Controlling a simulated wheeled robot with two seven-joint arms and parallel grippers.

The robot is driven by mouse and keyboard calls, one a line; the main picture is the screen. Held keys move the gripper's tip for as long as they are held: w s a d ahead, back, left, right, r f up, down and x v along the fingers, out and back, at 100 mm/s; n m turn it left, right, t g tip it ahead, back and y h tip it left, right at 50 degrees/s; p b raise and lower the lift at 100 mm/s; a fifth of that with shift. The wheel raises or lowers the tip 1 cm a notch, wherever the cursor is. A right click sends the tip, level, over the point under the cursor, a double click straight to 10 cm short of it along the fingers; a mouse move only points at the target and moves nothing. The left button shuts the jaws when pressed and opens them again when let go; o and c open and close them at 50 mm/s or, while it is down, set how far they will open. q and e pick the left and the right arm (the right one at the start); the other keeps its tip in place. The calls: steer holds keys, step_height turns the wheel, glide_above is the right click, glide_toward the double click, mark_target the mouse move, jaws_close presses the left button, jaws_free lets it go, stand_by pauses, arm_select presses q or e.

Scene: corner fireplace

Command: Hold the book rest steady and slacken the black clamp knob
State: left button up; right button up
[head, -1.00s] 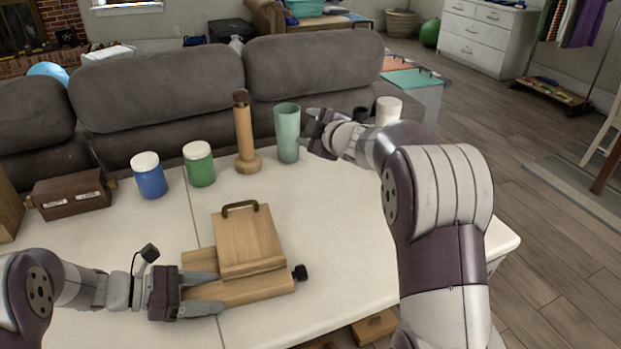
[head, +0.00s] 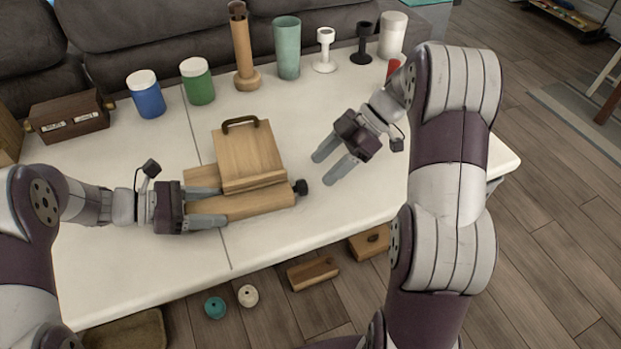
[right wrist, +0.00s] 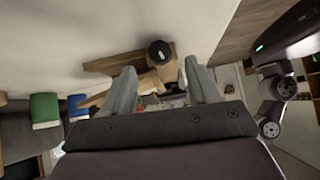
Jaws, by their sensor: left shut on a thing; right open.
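The wooden book rest (head: 248,156) lies on the white table, with a slanted board, a dark handle on top and a long wooden base. The black clamp knob (head: 301,187) sticks out at the right end of its base. My left gripper (head: 206,206) is shut on the left end of the base. My right gripper (head: 324,168) is open and empty, a little to the right of the knob and apart from it. In the right wrist view the black knob (right wrist: 159,51) shows beyond the spread fingers, near the middle, with the book rest (right wrist: 118,63) behind it.
Along the table's back stand a blue jar (head: 147,95), a green jar (head: 198,82), a wooden stand (head: 245,60), a teal cup (head: 287,50), and white and black holders. A brown box (head: 68,118) is at left. Table space in front of the book rest is clear.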

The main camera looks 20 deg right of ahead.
mark_target(306, 184)
steer(key=x, duration=0.5)
steer(key=shift+a+f, duration=0.25)
steer(key=c, duration=1.1)
steer(key=shift+o, duration=0.2)
steer(key=shift+w+m+g, duration=0.15)
steer(key=shift+m+g, duration=0.15)
steer(key=shift+g, duration=0.3)
steer(key=o, duration=1.1)
steer(key=shift+c, duration=0.2)
steer(key=shift+d+r, duration=0.1)
steer(key=v, duration=1.1)
steer(key=shift+d+r, duration=0.25)
steer(key=shift+d, duration=0.15)
